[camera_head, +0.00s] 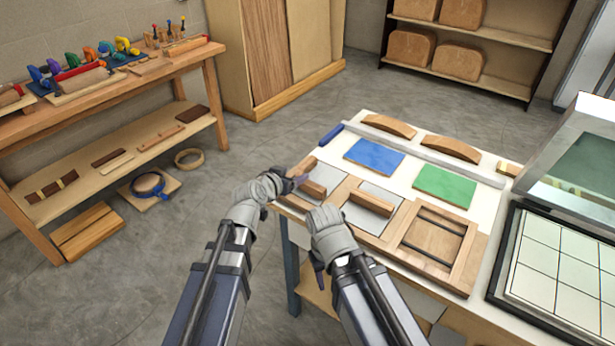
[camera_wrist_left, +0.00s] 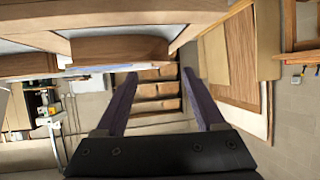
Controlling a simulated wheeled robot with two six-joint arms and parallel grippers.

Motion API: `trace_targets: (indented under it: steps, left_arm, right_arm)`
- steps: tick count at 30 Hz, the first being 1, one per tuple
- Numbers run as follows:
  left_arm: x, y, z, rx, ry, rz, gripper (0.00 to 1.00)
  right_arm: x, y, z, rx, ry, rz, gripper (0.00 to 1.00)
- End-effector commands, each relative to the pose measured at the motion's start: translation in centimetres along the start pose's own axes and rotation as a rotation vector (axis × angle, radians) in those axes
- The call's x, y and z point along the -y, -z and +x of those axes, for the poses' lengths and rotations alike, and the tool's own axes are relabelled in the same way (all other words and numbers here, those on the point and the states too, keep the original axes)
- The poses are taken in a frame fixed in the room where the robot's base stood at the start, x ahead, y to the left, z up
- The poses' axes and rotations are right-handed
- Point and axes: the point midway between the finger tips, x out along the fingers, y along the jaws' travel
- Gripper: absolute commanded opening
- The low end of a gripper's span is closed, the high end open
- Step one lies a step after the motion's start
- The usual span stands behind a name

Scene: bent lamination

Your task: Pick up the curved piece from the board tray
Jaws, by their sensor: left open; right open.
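The board tray (camera_head: 380,243) is a wooden frame at the table's near left, with grey panels in its left part. Wooden pieces lie there: one at the left (camera_head: 313,188) and one in the middle (camera_head: 371,203); I cannot tell clearly which is curved. My left gripper (camera_head: 298,180) is at the tray's left edge, close to the left pieces. In the left wrist view its two purple fingers (camera_wrist_left: 160,75) are apart with nothing between them; a rounded wooden piece (camera_wrist_left: 120,48) is above them. My right gripper (camera_head: 319,268) hangs in front of the table's near edge, open; its tips are partly hidden.
Two arched wooden pieces (camera_head: 389,126) (camera_head: 451,149) lie at the table's back, behind a blue sheet (camera_head: 374,157) and a green sheet (camera_head: 445,186). A glass-fronted machine (camera_head: 575,150) and a gridded panel (camera_head: 560,265) stand right. A workbench (camera_head: 120,95) stands left; open floor lies between.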

Motion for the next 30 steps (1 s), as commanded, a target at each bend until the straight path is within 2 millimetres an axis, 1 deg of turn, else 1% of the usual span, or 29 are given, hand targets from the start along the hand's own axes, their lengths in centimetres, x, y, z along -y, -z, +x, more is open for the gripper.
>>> trace_targets:
  steps: [1, 4, 10, 13, 21, 24, 29, 30]
  left_arm:
    - [0.1, -0.1, 0.8, 0.0, -0.001, 0.0, 0.71]
    - [0.1, -0.1, 2.0, 0.001, 0.0, 0.0, 0.71]
    - [0.0, 0.0, 2.3, 0.002, 0.0, 0.001, 0.71]
    - [0.1, 0.0, 3.1, 0.002, -0.001, 0.001, 0.71]
    - [0.1, 0.1, 7.0, 0.002, -0.001, 0.001, 0.71]
    - [0.1, 0.2, 7.4, 0.002, -0.001, 0.0, 0.71]
    - [0.1, 0.2, 7.3, 0.002, 0.0, 0.0, 0.71]
    - [0.1, 0.2, 7.3, 0.002, 0.0, 0.0, 0.69]
  right_arm:
    - [0.0, 0.0, 0.5, 0.0, 0.0, 0.0, 0.5]
    - [0.1, 0.1, 0.9, 0.0, 0.0, 0.0, 0.5]
    - [0.1, 0.1, 1.0, 0.0, 0.0, 0.0, 0.5]
    - [0.1, 0.1, 1.3, 0.0, 0.0, 0.0, 0.5]
    - [0.3, 0.2, 2.9, 0.0, 0.0, 0.0, 0.5]
    - [0.3, 0.2, 3.0, 0.0, 0.0, 0.0, 0.5]
    - [0.3, 0.2, 2.9, 0.0, 0.0, 0.0, 0.5]
    - [0.3, 0.2, 2.9, 0.0, 0.0, 0.0, 0.5]
